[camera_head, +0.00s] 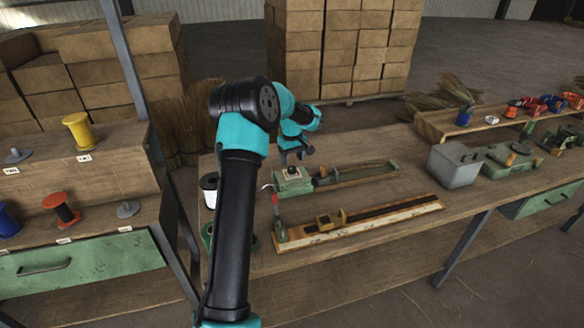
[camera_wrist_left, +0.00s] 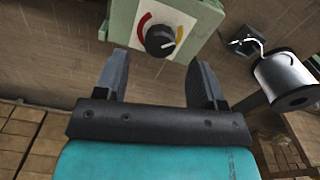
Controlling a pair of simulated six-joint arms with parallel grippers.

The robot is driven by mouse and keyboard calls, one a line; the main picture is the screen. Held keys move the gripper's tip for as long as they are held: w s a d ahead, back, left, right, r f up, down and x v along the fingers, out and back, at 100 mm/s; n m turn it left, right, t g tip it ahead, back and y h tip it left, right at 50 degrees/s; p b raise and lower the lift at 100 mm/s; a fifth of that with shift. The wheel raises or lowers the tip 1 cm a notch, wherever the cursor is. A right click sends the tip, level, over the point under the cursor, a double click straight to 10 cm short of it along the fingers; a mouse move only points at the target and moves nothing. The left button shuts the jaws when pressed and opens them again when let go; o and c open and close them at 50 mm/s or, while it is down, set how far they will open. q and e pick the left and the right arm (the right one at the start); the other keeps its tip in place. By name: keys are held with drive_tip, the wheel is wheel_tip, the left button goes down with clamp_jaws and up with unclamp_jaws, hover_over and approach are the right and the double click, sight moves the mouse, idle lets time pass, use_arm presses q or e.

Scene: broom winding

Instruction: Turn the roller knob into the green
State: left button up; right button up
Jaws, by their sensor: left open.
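The roller knob (camera_wrist_left: 160,41) is a round black knob on a white dial plate (camera_wrist_left: 186,22) of a pale green box (camera_wrist_left: 211,17). A red arc shows on the left of the dial in the left wrist view and a yellow arc on the right. No green arc is clear to me, and the pointer's exact direction is hard to tell. In the head view the green box (camera_head: 293,187) sits on the workbench. My left gripper (camera_head: 296,154) is open above and behind it. Its fingers (camera_wrist_left: 160,70) are apart and empty, the knob lying just beyond the gap between them. My right gripper is out of view.
A white spool (camera_wrist_left: 286,78) stands near the box. A wooden rail fixture (camera_head: 370,217) lies in front on the bench (camera_head: 400,245). A grey metal box (camera_head: 453,168) stands to the right. Shelves with coloured spools (camera_head: 78,130) are at the left.

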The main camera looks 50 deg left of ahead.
sight(292, 168)
use_arm(q)
drive_tip(key=shift+f, duration=2.15)
drive_tip(key=c, duration=0.9)
